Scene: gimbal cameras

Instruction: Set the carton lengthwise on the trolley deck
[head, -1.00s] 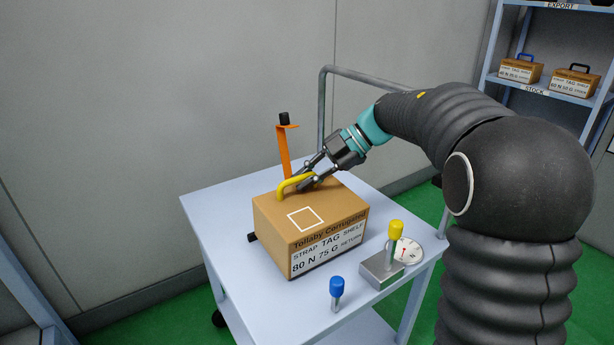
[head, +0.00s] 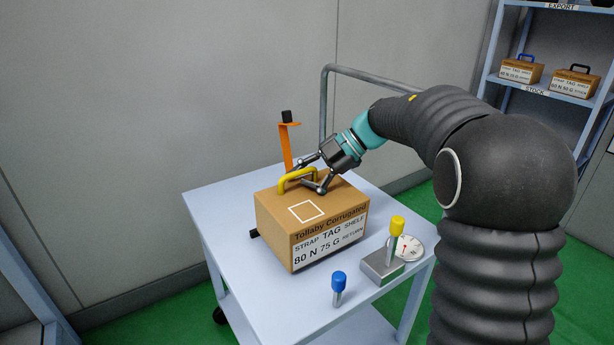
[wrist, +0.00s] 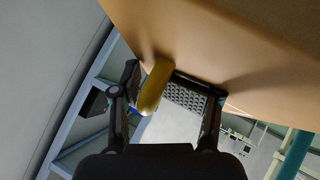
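The brown carton (head: 275,215) sits flat on the light trolley deck (head: 218,205), printed side toward the lower right. Its yellow handle (head: 290,179) stands up from the top. My gripper (head: 309,173) is at the handle, fingers spread apart. In the wrist view, the handle (wrist: 155,88) lies between the open fingers of my gripper (wrist: 172,80), nearer the left one, with a gap to the right one. The carton (wrist: 250,60) fills the upper right there. Whether a finger touches the handle I cannot tell.
An orange upright strip (head: 286,145) with a black top stands behind the carton. In front are a blue-capped peg (head: 338,285), a yellow-capped peg on a metal block (head: 382,265) and a dial (head: 411,247). A grey rail (head: 323,110) rises at the back.

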